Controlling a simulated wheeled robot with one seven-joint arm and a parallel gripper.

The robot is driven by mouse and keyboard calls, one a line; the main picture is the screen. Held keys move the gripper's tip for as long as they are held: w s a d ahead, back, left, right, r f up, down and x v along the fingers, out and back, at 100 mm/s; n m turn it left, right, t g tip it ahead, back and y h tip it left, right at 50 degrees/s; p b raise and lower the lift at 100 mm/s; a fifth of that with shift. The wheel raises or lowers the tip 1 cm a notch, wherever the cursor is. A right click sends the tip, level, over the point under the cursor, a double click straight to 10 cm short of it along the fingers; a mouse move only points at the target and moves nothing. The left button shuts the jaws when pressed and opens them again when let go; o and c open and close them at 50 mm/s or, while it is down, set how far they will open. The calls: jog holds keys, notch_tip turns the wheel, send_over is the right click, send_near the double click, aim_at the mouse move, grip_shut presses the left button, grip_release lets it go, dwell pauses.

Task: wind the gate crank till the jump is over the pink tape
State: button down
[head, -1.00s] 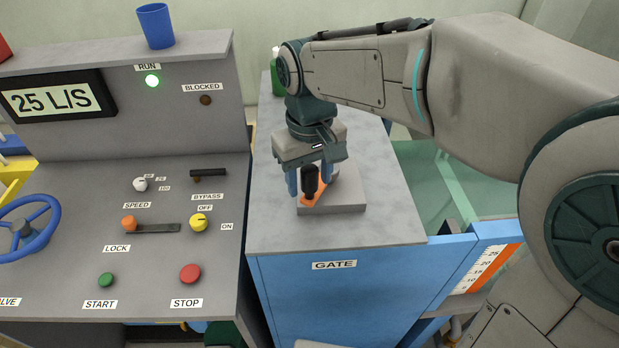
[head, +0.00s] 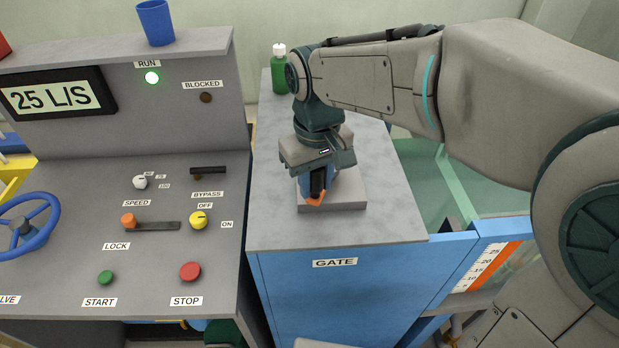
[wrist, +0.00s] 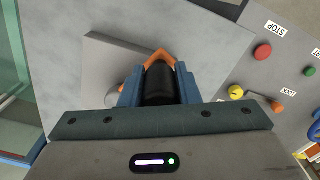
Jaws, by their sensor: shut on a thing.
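The gate crank is an orange arm (head: 316,199) with a black handle (head: 318,181) on a grey block (head: 345,196), on top of the blue cabinet labelled GATE (head: 335,263). My gripper (head: 318,186) is shut on the black handle. The wrist view shows the handle (wrist: 160,84) between the two blue fingers, with the orange arm (wrist: 160,55) beyond it. Part of the glass flume (head: 425,185) shows at the right, behind my arm. The jump and the pink tape are not seen in these views.
A green bottle (head: 279,73) stands at the cabinet's back. An orange-edged scale (head: 488,265) is at the right.

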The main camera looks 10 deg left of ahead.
jog(key=shift+d, duration=0.25)
jog(key=c, duration=1.1)
grip_release()
jog(key=shift+w, duration=0.1)
jog(key=shift+r, duration=0.15)
notch_tip(320, 180, up, 14)
jog(key=shift+f, duration=0.2)
jog(key=s+d+f+m+t, duration=0.1)
jog(key=s+d+f+m, duration=0.2)
jog(key=d+f, duration=0.5)
jog(key=s+d+f+m+t, duration=0.2)
jog(key=s+d+f+m, duration=0.2)
jog(key=d+f, duration=0.4)
jog(key=s+d, duration=0.1)
jog(key=d, duration=0.4)
jog(key=shift+m, duration=0.3)
jog(key=shift+f, duration=0.1)
dwell(1.9)
